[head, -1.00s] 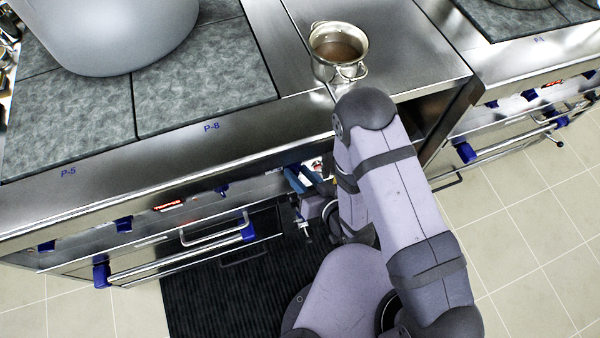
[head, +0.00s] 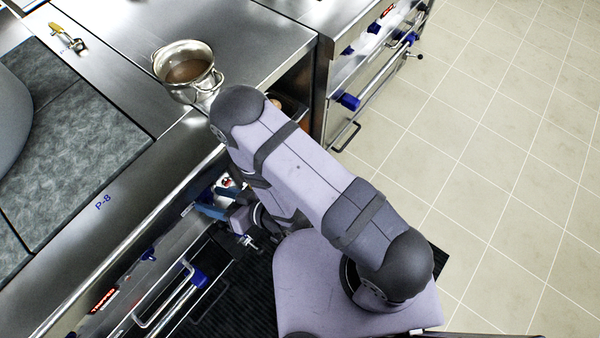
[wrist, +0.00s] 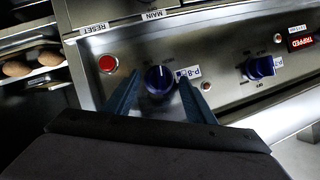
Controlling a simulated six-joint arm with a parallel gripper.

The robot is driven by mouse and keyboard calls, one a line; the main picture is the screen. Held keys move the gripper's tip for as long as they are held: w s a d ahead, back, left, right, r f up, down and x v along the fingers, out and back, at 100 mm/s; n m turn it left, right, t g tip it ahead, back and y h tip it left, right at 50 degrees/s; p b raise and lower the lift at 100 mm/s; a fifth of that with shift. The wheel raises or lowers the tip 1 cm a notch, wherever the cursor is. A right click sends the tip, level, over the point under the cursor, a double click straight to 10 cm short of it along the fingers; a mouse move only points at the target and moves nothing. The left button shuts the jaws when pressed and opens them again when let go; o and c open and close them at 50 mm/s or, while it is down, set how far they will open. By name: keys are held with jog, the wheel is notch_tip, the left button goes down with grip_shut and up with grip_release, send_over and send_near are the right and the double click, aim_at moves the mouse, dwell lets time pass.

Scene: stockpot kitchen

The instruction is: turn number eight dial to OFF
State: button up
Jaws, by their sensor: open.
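The number eight dial (wrist: 158,79) is a round blue knob with a P-8 label beside it, on the steel front panel in the wrist view. Its pale pointer mark is near the top of the knob. My gripper (wrist: 157,90) is open, with one blue finger on each side of the dial; whether the fingers touch it I cannot tell. In the head view my gripper (head: 214,203) is at the stove front below the P-8 plate (head: 85,165), and my arm hides part of the panel there.
A red button (wrist: 108,64) under a RESET label lies left of the dial. Another blue dial (wrist: 260,67) and a red TRIPPED display (wrist: 300,42) lie to the right. A pot of brown liquid (head: 187,71) stands on the counter above. An oven handle (head: 165,295) juts out below.

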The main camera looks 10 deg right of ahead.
jog(key=s+d+r+m+g+y+b, duration=0.1)
jog(key=s+d+m+y+b, duration=0.1)
jog(key=d+m+b, duration=0.35)
jog(key=w+d+f+n+h+b, duration=0.35)
jog(key=w+d+f+h, duration=0.25)
jog(key=w+d+f, duration=0.35)
jog(key=d+m+g+h+b, duration=0.1)
jog(key=d+h+b, duration=0.4)
jog(key=d, duration=0.9)
jog(key=shift+d+r+m+h, duration=0.3)
jog(key=shift+d+m+h, duration=0.1)
jog(key=shift+h, duration=0.7)
jog(key=shift+a, duration=0.1)
